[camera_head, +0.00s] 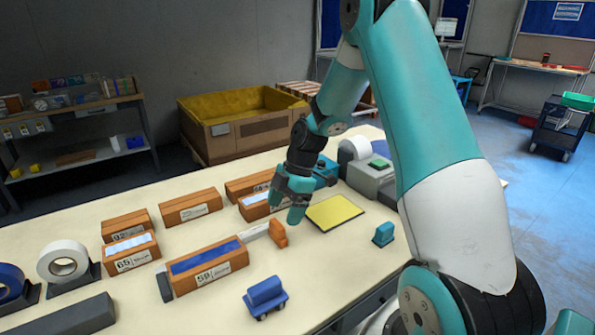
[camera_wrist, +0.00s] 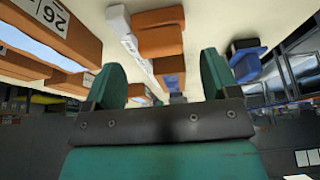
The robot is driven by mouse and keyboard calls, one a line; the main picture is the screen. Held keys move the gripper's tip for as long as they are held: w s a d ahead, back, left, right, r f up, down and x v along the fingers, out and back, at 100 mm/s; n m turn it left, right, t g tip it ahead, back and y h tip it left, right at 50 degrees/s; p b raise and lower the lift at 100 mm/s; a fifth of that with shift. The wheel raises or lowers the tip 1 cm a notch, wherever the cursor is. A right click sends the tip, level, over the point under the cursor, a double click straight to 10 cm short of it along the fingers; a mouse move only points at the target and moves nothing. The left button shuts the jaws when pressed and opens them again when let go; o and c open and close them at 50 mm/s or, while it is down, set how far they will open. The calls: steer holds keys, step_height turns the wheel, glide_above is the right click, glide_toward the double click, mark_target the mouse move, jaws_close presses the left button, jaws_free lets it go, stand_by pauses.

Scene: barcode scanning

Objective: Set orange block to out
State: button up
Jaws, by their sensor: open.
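The orange block (camera_head: 279,234) is a small stepped piece standing on the pale table, just right of a white block (camera_head: 254,231). My gripper (camera_head: 290,204) is low over the table, behind the orange block and left of the yellow pad (camera_head: 335,212). It is open and empty. In the wrist view the orange block (camera_wrist: 160,40) appears above the gap between my two green fingers (camera_wrist: 163,75), apart from them. The white block (camera_wrist: 118,18) is beside it there. I cannot tell which place is "out".
A long orange box (camera_head: 222,277) labelled 59 lies at the front left, with several numbered orange boxes behind. A grey-white machine (camera_head: 370,178) stands behind the pad. The front-middle table is mostly clear.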

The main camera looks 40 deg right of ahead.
steer(key=v, duration=1.2)
steer(key=shift+d+r, duration=0.15)
steer(key=shift+r, duration=0.2)
